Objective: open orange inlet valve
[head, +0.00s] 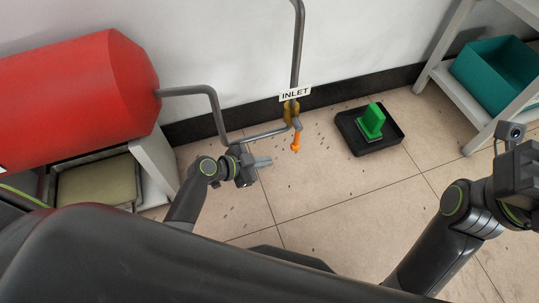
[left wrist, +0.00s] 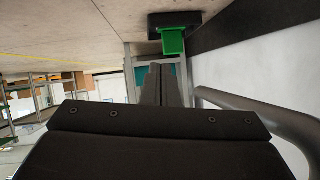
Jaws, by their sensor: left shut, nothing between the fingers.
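The orange inlet valve handle (head: 296,141) hangs below a brass valve body (head: 291,110) on a grey pipe, under a white sign reading INLET (head: 295,93). My left gripper (head: 268,161) is shut and empty, a little to the left of the handle and apart from it. In the left wrist view its closed fingers (left wrist: 161,85) point ahead, with no orange handle visible there. My right gripper is at the right edge of the head view, mostly cut off, so its fingers do not show clearly.
A red tank (head: 75,95) stands at left, with a grey pipe (head: 215,110) running to the valve. A teal bin (head: 495,75) sits on a shelf.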

